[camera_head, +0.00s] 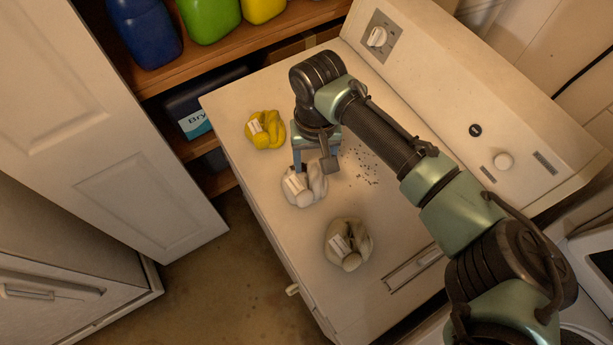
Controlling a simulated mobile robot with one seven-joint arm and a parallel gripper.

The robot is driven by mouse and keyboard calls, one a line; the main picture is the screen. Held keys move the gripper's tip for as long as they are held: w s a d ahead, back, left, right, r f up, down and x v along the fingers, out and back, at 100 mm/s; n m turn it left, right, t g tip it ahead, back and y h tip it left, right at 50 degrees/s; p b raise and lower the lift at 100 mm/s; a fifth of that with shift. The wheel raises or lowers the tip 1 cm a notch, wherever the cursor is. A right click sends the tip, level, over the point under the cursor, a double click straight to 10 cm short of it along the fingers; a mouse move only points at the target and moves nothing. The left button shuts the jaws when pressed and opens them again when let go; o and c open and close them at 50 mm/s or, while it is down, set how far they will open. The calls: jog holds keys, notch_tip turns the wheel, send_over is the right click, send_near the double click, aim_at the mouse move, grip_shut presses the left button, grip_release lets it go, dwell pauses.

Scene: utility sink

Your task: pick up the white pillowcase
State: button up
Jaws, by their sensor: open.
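The white pillowcase (300,190) is a small crumpled bundle with a pale label, lying on top of the cream appliance (245,175). My gripper (314,164) is open and points down at the far edge of the white bundle, with its fingers overlapping it in the picture. I cannot tell whether the fingers touch the cloth or hover above it. Part of the bundle's far side is hidden behind the fingers.
A yellow bundle (264,129) lies beyond the white one, and a beige-grey bundle (349,244) lies nearer. Dark specks (368,167) are scattered to the right. The control panel (470,95) rises along the right. Shelves with bottles (209,18) stand at upper left.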

aim_at(315, 176)
jog(key=shift+s+d+f+p, duration=0.15)
jog(key=shift+f+p, duration=0.4)
jog(key=shift+f, duration=1.7)
grip_shut()
